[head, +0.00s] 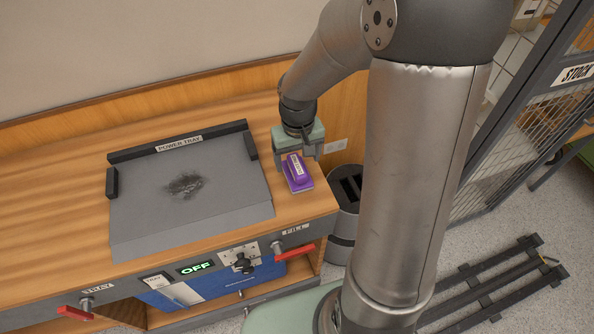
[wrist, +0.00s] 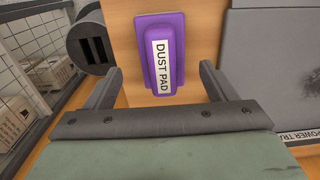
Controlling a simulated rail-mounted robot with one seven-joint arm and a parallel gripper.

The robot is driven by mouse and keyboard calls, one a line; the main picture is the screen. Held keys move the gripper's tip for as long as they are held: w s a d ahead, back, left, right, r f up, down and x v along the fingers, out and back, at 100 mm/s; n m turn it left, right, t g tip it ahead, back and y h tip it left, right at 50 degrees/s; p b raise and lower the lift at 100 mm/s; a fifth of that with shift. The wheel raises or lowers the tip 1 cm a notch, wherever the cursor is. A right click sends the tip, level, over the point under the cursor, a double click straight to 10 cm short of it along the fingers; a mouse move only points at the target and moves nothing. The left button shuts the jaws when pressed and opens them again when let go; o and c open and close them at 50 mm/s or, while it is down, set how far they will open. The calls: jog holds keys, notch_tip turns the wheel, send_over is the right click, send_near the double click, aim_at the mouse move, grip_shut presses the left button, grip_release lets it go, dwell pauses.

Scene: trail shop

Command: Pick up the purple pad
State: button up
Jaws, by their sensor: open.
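The purple pad (head: 297,171) lies on the right end of the wooden counter, just right of the grey tray. It also shows in the wrist view (wrist: 155,65), with a white label reading "DUST PAD". My gripper (head: 295,155) is just behind and above the pad in the head view. In the wrist view its two fingers (wrist: 160,85) are apart, one on each side of the pad's lower end, with nothing held. Whether the fingers are level with the pad's sides is hard to tell.
The grey power tray (head: 225,205) with a dark smudge (head: 184,185) and raised black edges lies left of the pad. A dark bin (head: 343,240) stands beyond the counter's right end. Red handles (head: 295,252) and a panel reading "OFF" (head: 195,267) are on the counter's front.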

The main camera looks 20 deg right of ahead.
aim_at(297, 164)
jog(key=f, duration=0.4)
jog(key=shift+s+a+f, duration=0.15)
jog(key=shift+a+f, duration=0.05)
jog(key=shift+f, duration=0.1)
jog(key=shift+c, duration=0.4)
jog(key=c, duration=1)
jog(key=shift+r, duration=0.1)
